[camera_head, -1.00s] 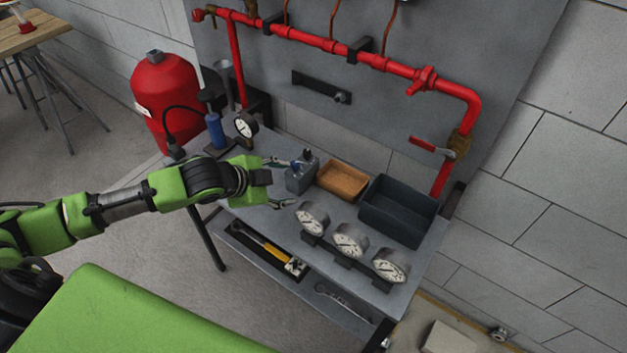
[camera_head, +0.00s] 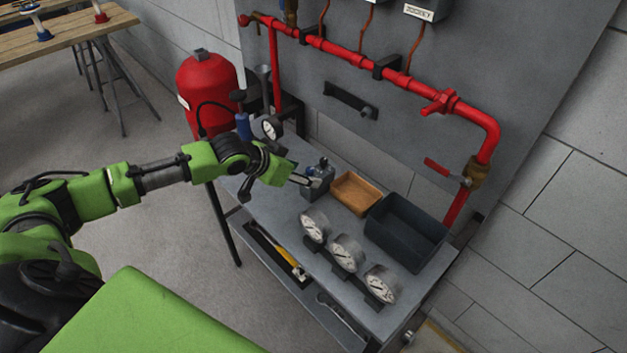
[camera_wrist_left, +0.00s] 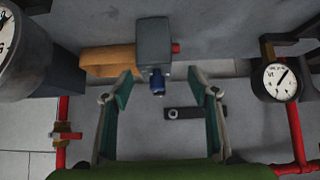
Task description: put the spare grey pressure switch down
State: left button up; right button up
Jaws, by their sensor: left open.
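The spare grey pressure switch (camera_head: 319,184) is a small grey box with a blue fitting on it. It stands on the bench (camera_head: 262,207) beside the orange-brown tray (camera_head: 356,192). My left gripper (camera_head: 303,179) comes in from the left, close to the switch. In the left wrist view the gripper (camera_wrist_left: 160,74) has its fingers spread wide, with nothing clamped between them. There the grey switch (camera_wrist_left: 153,40) lies just beyond the fingertips and its blue fitting shows between them. Whether a finger touches the switch I cannot tell. My right gripper is out of view.
A dark bin (camera_head: 405,232) stands right of the tray. Several gauges (camera_head: 346,253) stand along the bench's front. A blue hand pump (camera_head: 243,126) with a gauge (camera_head: 270,129) stands behind my gripper. Red pipework (camera_head: 345,51) runs along the panel behind. A red tank (camera_head: 208,88) stands beyond the bench.

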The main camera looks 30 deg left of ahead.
aim_at(317, 172)
pick_arm(q)
jog(key=x, duration=0.3)
jog(key=p+x, duration=0.1)
jog(key=x, duration=0.1)
jog(key=shift+w+d+r, duration=0.15)
jog(key=shift+w+d, duration=0.3)
jog(key=shift+w, duration=0.1)
jog(key=shift+w+d, duration=0.2)
jog(key=shift+w, duration=0.05)
jog(key=shift+s, duration=0.1)
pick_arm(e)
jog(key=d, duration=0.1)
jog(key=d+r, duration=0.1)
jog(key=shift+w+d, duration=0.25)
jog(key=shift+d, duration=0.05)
pick_arm(q)
jog(key=shift+s+a, duration=0.1)
jog(key=c, duration=1.3)
grip_shut()
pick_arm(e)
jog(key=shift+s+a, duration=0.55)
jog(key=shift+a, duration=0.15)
